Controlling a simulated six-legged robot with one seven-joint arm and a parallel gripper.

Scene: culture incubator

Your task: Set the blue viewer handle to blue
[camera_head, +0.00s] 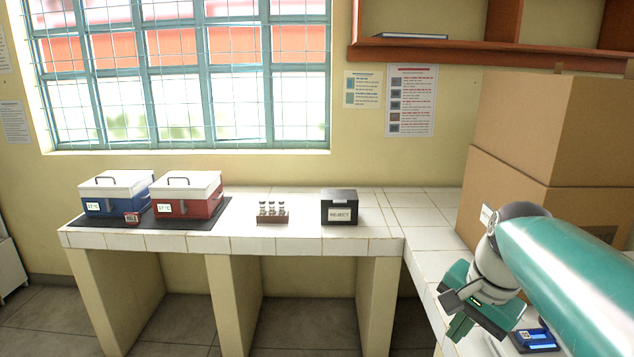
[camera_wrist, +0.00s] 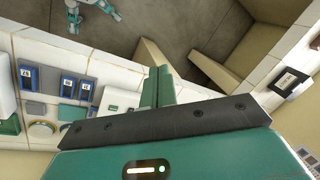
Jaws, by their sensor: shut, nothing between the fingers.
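No handle can be clearly made out as the blue viewer's. In the wrist view, blue pieces with white labels, one at the left (camera_wrist: 28,77) and one beside it (camera_wrist: 68,85), lie on the white tiled counter left of my gripper (camera_wrist: 158,88). In the head view a small blue device (camera_head: 537,338) shows at the lower right edge, partly hidden by my arm. My gripper (camera_head: 462,325) is shut and empty, its green fingers together, in front of the right-hand counter and left of the blue device. It appears apart from these things.
A blue incubator box (camera_head: 115,196) and a red one (camera_head: 187,196) stand on a dark mat at the left. A vial rack (camera_head: 272,215) and a black reject box (camera_head: 340,208) stand right of them. Large cardboard boxes (camera_head: 550,130) fill the right corner.

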